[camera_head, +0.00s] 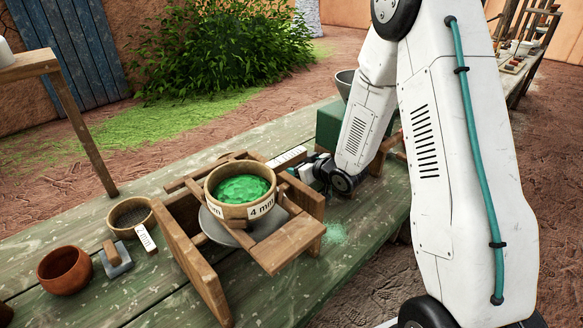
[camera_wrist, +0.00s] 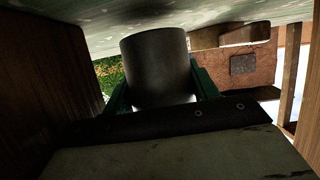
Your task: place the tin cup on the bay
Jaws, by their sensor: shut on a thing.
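The tin cup (camera_wrist: 157,65) is a plain grey cylinder in the wrist view. It sits between the green fingers of my gripper (camera_wrist: 160,88), which is shut on it. In the head view my gripper (camera_head: 302,172) is low behind the right side of the wooden stand (camera_head: 285,243), close to the green table; the cup is mostly hidden there. Whether the cup touches a surface is unclear. I cannot tell for sure which place is the bay; a white label (camera_head: 287,157) lies just behind the stand, by my gripper.
A sieve (camera_head: 240,190) of green powder marked 4 mm sits on the stand. A second sieve (camera_head: 131,217), a clay bowl (camera_head: 64,270) and a small handled block (camera_head: 115,259) stand left. A dark green box (camera_head: 329,126) is behind my gripper. The table's front right is mostly clear.

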